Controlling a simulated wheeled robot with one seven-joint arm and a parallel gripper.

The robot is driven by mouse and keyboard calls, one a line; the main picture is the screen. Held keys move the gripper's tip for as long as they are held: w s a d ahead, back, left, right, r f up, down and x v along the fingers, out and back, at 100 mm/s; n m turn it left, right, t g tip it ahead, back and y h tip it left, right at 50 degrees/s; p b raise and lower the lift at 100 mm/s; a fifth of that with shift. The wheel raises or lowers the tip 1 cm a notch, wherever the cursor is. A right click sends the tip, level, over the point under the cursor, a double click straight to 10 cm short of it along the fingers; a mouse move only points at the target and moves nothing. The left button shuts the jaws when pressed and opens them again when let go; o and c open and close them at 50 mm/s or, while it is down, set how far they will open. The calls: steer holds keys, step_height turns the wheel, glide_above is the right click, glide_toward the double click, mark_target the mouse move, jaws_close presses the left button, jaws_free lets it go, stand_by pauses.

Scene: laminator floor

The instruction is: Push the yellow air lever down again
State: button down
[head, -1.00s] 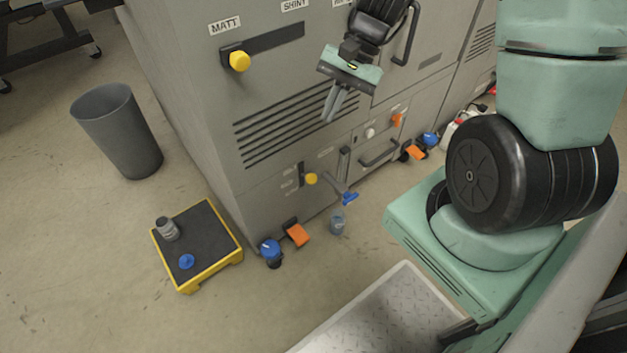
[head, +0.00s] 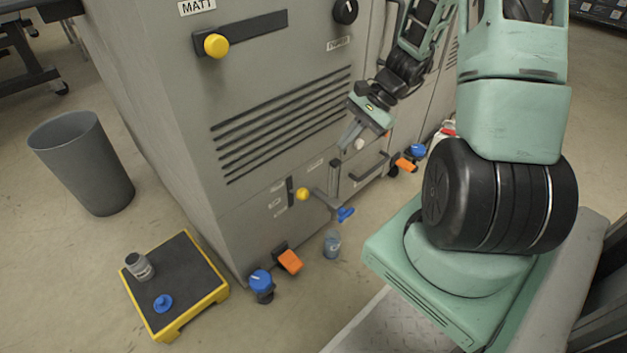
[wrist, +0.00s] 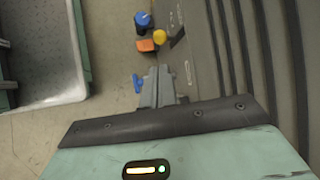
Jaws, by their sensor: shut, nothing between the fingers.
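The yellow air lever (head: 303,194) shows as a round yellow knob at a short dark upright slot, low on the grey machine's front. Small labels sit left of the slot, too small to read. I cannot tell exactly how high the knob stands in it. The yellow knob also shows in the wrist view (wrist: 159,36), ahead of the fingertips. My gripper (head: 344,148) is shut and empty, pointing down in front of the machine, above and right of the lever and apart from it. The shut fingers also show in the wrist view (wrist: 158,75).
A blue-handled valve (head: 345,214) juts out right of the lever, above a clear container (head: 332,244) on the floor. An orange pedal (head: 290,261) and blue-capped foot (head: 261,283) stand below. A yellow-edged step (head: 190,270) and grey bin (head: 85,165) stand left.

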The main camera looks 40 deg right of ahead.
mark_target(306, 190)
steer(key=shift+b+x, duration=4.1)
steer(key=shift+x, duration=2.9)
steer(key=shift+f, duration=0.1)
